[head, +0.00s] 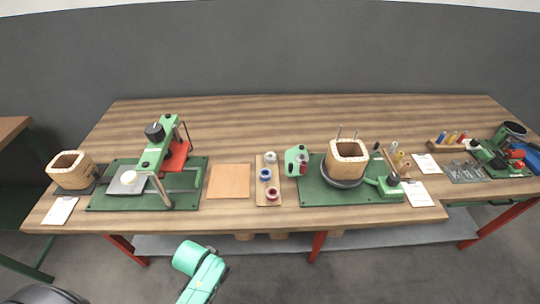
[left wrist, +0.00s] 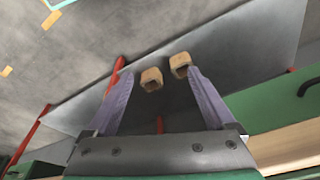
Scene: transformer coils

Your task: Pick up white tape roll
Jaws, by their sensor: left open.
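A white tape roll (head: 270,157) sits at the back end of a narrow wooden board (head: 261,183) near the middle of the table. A blue roll (head: 265,175) and a red roll (head: 272,193) sit in front of it on the same board. A teal arm part of mine shows below the table's front edge in the head view; its fingers cannot be made out there. In the left wrist view my left gripper (left wrist: 157,76) is open, its two fingers spread with nothing held between them. The tape rolls do not show in that view. My right gripper is not in view.
A wooden coil (head: 347,160) stands on a green base at right. The left wrist view shows wooden blocks (left wrist: 151,79) on a grey shelf (left wrist: 220,45).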

